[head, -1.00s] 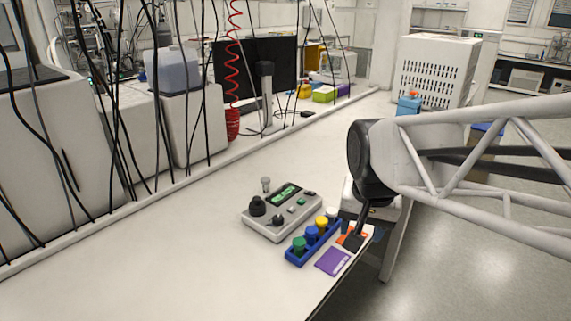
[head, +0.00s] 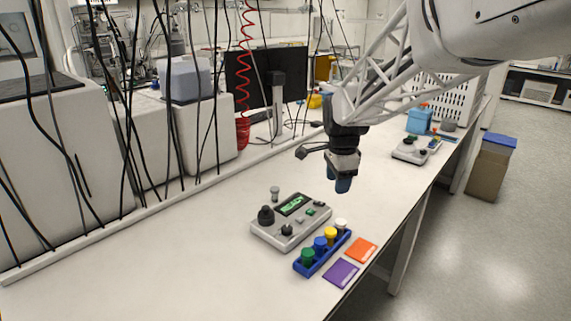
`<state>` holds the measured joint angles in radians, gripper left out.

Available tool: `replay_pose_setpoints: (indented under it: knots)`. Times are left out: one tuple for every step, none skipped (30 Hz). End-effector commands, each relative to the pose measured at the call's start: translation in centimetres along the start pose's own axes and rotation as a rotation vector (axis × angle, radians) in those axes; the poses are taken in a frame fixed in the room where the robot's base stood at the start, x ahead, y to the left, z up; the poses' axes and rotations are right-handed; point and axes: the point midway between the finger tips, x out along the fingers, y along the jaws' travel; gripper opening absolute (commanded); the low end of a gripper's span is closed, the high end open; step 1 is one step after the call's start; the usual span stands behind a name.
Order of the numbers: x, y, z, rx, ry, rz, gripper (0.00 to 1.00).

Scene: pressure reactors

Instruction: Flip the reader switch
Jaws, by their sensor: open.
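The reader is a grey box (head: 262,236) on the bench with a lit green display (head: 294,203). Its top carries a large black knob (head: 266,216), a small dark knob (head: 287,230) and small buttons. I cannot tell which of these is the switch. My gripper (head: 343,186) points down with dark blue fingertips, to the right of the reader and behind it in the picture. It is open, apart from the reader and touching nothing visible. The gap between its fingers is hard to see from here.
A blue rack (head: 310,270) with coloured caps stands right in front of the reader, beside an orange card (head: 361,250) and a purple card (head: 341,272). A small clear vial (head: 275,194) stands behind it. A second grey device (head: 408,154) sits farther back. The left bench is clear.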

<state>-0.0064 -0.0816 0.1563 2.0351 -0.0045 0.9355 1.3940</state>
Motion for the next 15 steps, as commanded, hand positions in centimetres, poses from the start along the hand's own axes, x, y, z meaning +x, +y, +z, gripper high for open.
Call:
replay_pose_setpoints:
  knots:
    - [0.7,-1.3,-0.2,0.046,-0.001,0.007,0.51]
    - [1.1,-2.0,-0.3,0.076,-0.002,0.01,0.51]
    - [1.5,-2.9,-0.4,0.115,-0.002,0.014,0.51]
    - [1.9,-3.6,-0.5,0.145,-0.002,0.017,0.51]
    - [2.2,-4.3,-0.6,0.175,-0.003,0.019,0.51]
    - [2.8,-5.2,-0.8,0.214,-0.003,0.024,0.51]
    - [3.2,-5.9,-0.8,0.244,-0.003,0.026,0.51]
    - [3.6,-6.5,-0.9,0.274,-0.003,0.03,0.51]
    - [4.2,-7.4,-1.1,0.314,-0.002,0.034,0.51]
    - [4.7,-8.1,-1.1,0.344,-0.002,0.037,0.51]
    - [5.2,-8.7,-1.2,0.374,-0.001,0.041,0.51]
    - [5.7,-9.6,-1.4,0.414,-0.001,0.044,0.51]
    - [6.2,-10.2,-1.4,0.444,0.0,0.048,0.51]
    - [6.7,-10.9,-1.5,0.474,0.001,0.051,0.51]
    - [7.3,-11.7,-1.6,0.514,0.002,0.054,0.51]
